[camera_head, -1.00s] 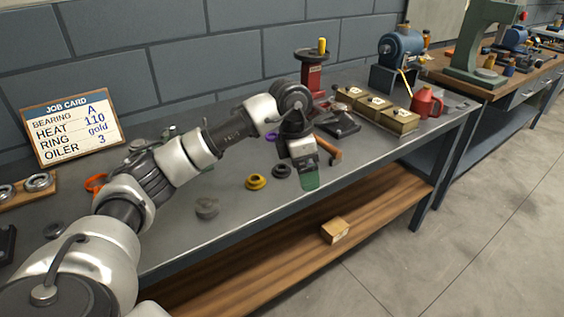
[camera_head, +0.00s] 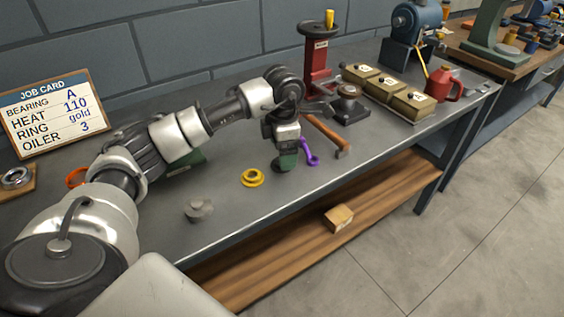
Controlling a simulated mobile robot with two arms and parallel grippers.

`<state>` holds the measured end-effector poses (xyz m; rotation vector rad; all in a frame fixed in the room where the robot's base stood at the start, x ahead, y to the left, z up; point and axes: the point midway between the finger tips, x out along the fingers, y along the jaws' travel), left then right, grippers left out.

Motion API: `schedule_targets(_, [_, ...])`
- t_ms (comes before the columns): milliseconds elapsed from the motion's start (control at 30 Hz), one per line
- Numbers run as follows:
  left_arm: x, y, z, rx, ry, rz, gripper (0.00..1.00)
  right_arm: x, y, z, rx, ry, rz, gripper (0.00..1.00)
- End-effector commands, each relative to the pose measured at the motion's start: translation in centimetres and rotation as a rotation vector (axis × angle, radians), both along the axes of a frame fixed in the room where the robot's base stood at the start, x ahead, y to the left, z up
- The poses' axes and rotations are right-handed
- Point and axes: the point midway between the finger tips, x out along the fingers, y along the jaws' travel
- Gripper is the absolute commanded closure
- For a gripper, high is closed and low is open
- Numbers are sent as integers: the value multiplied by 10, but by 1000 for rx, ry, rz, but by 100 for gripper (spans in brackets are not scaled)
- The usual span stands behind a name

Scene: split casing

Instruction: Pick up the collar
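Several small round parts lie on the grey bench (camera_head: 240,215), and I cannot tell for certain which is the collar. A yellow flanged ring (camera_head: 252,178) lies near the bench's middle. A grey round part with a raised top (camera_head: 199,210) lies nearer, to its left. My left gripper (camera_head: 284,165) points down just right of the yellow ring, with green on its fingers. A dark shape shows at its tips; the fingers' gap and anything between them are hidden. My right gripper is not in view.
A purple tool (camera_head: 309,152) and a hammer (camera_head: 328,135) lie just right of the gripper. Behind stand a red press (camera_head: 318,70), yellowish boxes (camera_head: 385,90) and a red can (camera_head: 442,85). An orange ring (camera_head: 76,177) lies left. The front edge is close.

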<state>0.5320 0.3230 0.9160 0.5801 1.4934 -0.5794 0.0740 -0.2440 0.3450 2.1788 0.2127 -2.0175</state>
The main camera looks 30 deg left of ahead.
Motion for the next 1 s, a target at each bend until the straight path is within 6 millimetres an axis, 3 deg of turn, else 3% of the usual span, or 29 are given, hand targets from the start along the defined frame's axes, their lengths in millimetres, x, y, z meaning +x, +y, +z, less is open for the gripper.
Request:
schedule_targets(133, [-3, 0, -22, -1, 2, 0, 12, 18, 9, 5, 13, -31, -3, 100])
schedule_targets(467, [-2, 0, -30, 0, 0, 0, 12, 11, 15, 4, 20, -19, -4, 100])
schedule_targets(800, [-2, 0, -30, 0, 0, 0, 62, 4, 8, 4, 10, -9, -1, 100])
schedule_targets(1000, [-2, 0, -30, -1, -1, 0, 65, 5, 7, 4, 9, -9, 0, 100])
